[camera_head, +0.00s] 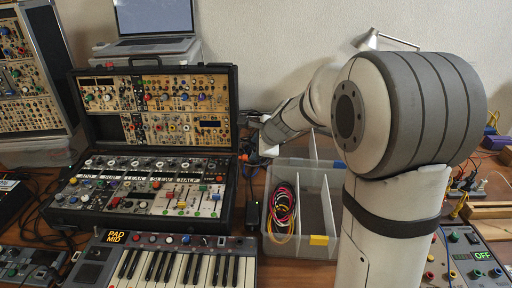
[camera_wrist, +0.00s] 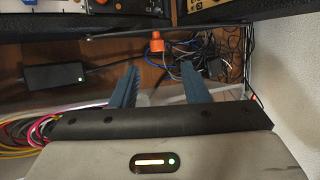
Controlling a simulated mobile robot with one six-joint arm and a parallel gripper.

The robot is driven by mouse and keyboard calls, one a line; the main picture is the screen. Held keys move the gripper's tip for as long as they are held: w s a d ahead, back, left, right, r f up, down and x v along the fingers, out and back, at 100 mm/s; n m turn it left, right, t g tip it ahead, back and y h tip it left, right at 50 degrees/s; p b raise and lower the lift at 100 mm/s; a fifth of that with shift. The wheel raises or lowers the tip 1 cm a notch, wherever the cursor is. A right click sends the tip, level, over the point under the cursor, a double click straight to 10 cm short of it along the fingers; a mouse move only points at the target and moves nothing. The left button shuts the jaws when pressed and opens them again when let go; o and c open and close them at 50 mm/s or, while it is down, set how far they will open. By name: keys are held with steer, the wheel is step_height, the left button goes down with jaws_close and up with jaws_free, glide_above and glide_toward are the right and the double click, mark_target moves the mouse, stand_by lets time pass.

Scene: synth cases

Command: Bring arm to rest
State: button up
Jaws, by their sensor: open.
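My arm (camera_head: 400,200) rises at the right of the head view. Its large grey-and-white joint stands in front, and a link reaches back and left behind it toward the wall. In the wrist view my gripper (camera_wrist: 159,67) is open, with its two blue fingers apart and nothing between them. An orange plug (camera_wrist: 156,42) and tangled cables lie beyond the fingertips. In the head view the fingers are too small and dark to make out.
An open synth case (camera_head: 235,110) stands left of the arm's far end. A clear divided bin (camera_head: 318,200) with coiled cables (camera_head: 282,208) sits below the arm. A keyboard (camera_head: 170,265) lies in front. A black power adapter (camera_wrist: 55,76) lies left of the fingers.

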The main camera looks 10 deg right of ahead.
steer(key=s+d+r+n+g+h+p, duration=0.1)
steer(key=s+d+r+n+p, duration=0.1)
steer(key=s+n, duration=0.4)
steer(key=s+d+r+n+g+h+p, duration=0.1)
steer(key=s+n, duration=0.5)
steer(key=s, duration=0.8)
steer(key=s+d+r+n+g+h+p, duration=0.1)
steer(key=s+d+r+n+g+p, duration=0.1)
steer(key=s+n, duration=0.4)
steer(key=s+d+r+p, duration=0.1)
steer(key=s+r+p, duration=0.1)
steer(key=s, duration=0.3)
steer(key=shift+r+g+h+p, duration=0.3)
steer(key=shift+p, duration=0.1)
